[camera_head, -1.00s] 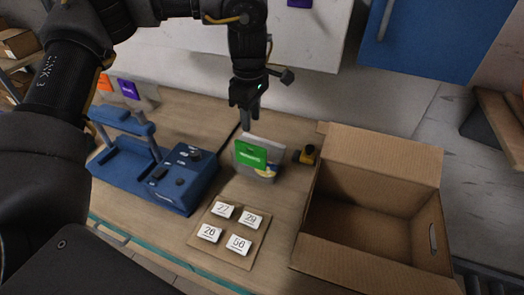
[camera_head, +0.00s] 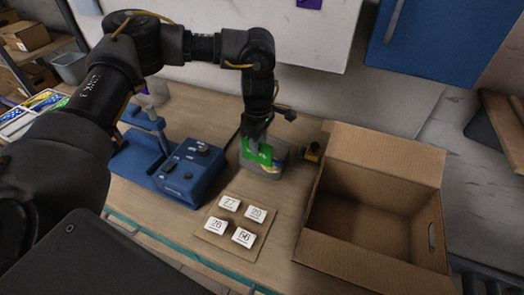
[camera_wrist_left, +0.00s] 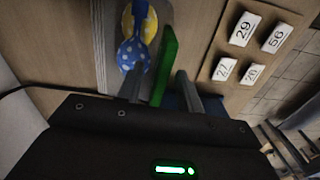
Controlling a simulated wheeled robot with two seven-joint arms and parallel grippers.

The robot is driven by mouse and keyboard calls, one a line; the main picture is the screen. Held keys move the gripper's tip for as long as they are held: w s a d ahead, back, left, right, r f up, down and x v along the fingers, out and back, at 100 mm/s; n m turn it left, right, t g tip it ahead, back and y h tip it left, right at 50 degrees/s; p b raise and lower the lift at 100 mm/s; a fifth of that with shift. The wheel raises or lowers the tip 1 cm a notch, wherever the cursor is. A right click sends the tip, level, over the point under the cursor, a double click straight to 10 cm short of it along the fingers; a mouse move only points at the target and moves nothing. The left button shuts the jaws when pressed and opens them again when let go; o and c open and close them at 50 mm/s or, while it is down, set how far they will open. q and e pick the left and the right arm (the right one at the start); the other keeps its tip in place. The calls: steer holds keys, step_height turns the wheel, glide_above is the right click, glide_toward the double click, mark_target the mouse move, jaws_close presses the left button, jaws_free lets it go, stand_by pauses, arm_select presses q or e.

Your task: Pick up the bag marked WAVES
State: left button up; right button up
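My left gripper (camera_head: 256,141) is over the top of this bag, pointing down. In the left wrist view the fingers (camera_wrist_left: 160,88) are apart, with the edge of the green card (camera_wrist_left: 168,50) between them and a visible gap to the right finger. My right gripper is not in view.
An open cardboard box (camera_head: 372,215) stands to the right, a small yellow-black object (camera_head: 313,151) behind the bag's right. A blue machine (camera_head: 185,172) stands left. A board (camera_head: 212,236) with several number tiles lies in front.

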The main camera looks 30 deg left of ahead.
arm_select(q)
steer(key=shift+s+f, duration=0.15)
steer(key=shift+f, duration=0.15)
steer(key=shift+c, duration=0.5)
jaws_close()
steer(key=shift+r, duration=0.1)
